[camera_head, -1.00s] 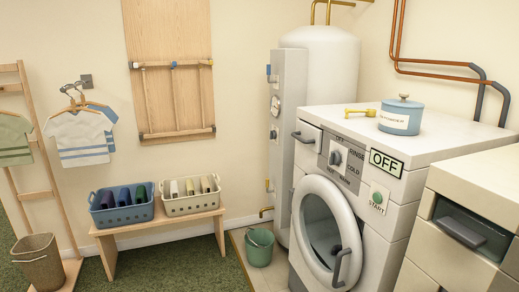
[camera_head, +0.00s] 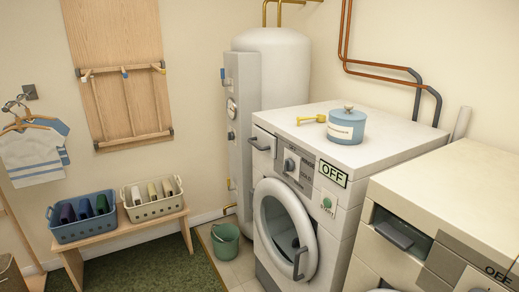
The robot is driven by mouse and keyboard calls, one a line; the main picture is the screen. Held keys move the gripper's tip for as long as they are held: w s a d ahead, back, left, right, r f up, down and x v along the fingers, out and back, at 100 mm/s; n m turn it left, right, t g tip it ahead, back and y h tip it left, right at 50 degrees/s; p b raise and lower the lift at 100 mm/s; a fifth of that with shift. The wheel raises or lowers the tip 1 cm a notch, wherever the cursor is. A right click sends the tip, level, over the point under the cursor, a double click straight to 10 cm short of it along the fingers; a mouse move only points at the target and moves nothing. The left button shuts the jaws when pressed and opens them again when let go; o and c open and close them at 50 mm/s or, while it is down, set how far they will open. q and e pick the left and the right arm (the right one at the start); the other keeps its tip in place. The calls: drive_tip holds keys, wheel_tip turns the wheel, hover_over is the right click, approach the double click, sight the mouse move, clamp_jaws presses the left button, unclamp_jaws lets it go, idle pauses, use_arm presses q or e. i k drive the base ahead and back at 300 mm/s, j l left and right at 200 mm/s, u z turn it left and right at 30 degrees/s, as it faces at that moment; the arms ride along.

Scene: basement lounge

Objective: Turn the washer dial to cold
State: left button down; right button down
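The washer (camera_head: 340,220) is a white front loader at the centre right, with its round door (camera_head: 285,235) looking shut. Its grey dial (camera_head: 289,165) sits on a dark panel on the upper front, with small labels around it that are too small to read surely now. An OFF sign (camera_head: 333,174) and a green start button (camera_head: 327,203) are to the right of the dial. I cannot make out which label the dial points to. Neither of my grippers shows in the view.
A blue tub (camera_head: 346,127) and a yellow scoop (camera_head: 311,120) are on the washer top. A second machine (camera_head: 440,215) stands close at the right. A green bucket (camera_head: 225,244) is on the floor at the washer's left. A bench (camera_head: 125,231) holds two baskets. Green carpet (camera_head: 150,270) lies clear in front.

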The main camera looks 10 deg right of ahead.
sight(289, 165)
drive_tip(key=z, duration=0.35)
drive_tip(key=i+j+z, duration=0.3)
drive_tip(key=j+z, duration=0.35)
drive_tip(key=i+j+z, duration=0.15)
drive_tip(key=j+z, duration=0.45)
drive_tip(key=j, duration=0.15)
